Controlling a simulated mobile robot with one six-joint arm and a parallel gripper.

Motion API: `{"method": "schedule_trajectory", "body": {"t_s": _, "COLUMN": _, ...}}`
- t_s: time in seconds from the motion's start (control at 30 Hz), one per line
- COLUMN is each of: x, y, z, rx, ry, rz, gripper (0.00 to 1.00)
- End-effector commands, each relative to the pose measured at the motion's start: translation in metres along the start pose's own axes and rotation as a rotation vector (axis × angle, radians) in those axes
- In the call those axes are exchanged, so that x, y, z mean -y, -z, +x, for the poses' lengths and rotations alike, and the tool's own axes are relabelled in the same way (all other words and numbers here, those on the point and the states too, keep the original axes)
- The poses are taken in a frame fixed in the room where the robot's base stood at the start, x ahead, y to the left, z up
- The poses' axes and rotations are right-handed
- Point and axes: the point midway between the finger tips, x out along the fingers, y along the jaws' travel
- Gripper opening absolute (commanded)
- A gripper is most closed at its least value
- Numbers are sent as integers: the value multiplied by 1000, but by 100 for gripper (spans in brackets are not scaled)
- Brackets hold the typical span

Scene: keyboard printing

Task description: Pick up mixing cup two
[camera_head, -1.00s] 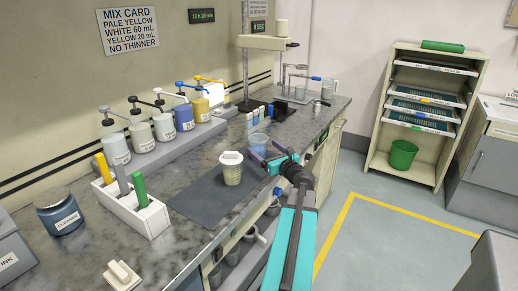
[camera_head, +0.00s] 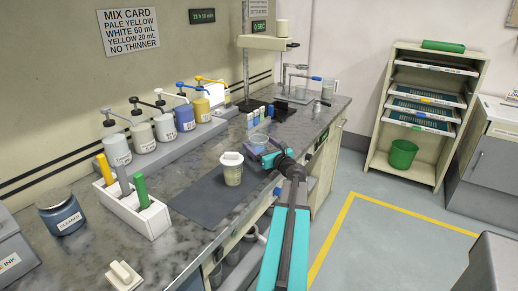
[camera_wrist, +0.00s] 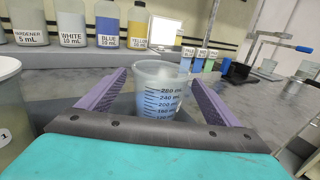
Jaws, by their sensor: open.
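A clear graduated cup with bluish contents (camera_head: 257,142) stands on the counter near the dark mat's far end; in the wrist view the cup (camera_wrist: 160,88) shows mL marks, but no number two is readable. My gripper (camera_head: 262,155) is open, and its purple fingers (camera_wrist: 160,100) lie on either side of the cup with small visible gaps. A second cup with pale yellow contents and a white lid-like top (camera_head: 232,170) stands on the mat to the left. Part of a cup marked 1 (camera_wrist: 8,110) shows at the wrist view's left edge.
Pump bottles (camera_head: 184,114) line the back of the counter. A white rack with coloured-handled tools (camera_head: 145,218) stands at the left. Small bottles (camera_head: 257,120) stand behind the gripper. The dark mat (camera_head: 200,197) has bare room.

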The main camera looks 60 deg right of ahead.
Motion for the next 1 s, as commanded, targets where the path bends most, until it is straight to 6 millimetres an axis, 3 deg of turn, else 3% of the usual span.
{"method": "schedule_trajectory", "body": {"t_s": 0.17, "x": 0, "y": 0, "z": 8, "rx": 0, "ry": 0, "rz": 0, "gripper": 85}}
{"method": "schedule_trajectory", "body": {"t_s": 0.7, "x": 0, "y": 0, "z": 8, "rx": 0, "ry": 0, "rz": -1, "gripper": 85}}
{"method": "schedule_trajectory", "body": {"t_s": 1.0, "x": 0, "y": 0, "z": 8, "rx": 0, "ry": 0, "rz": -1, "gripper": 35}}
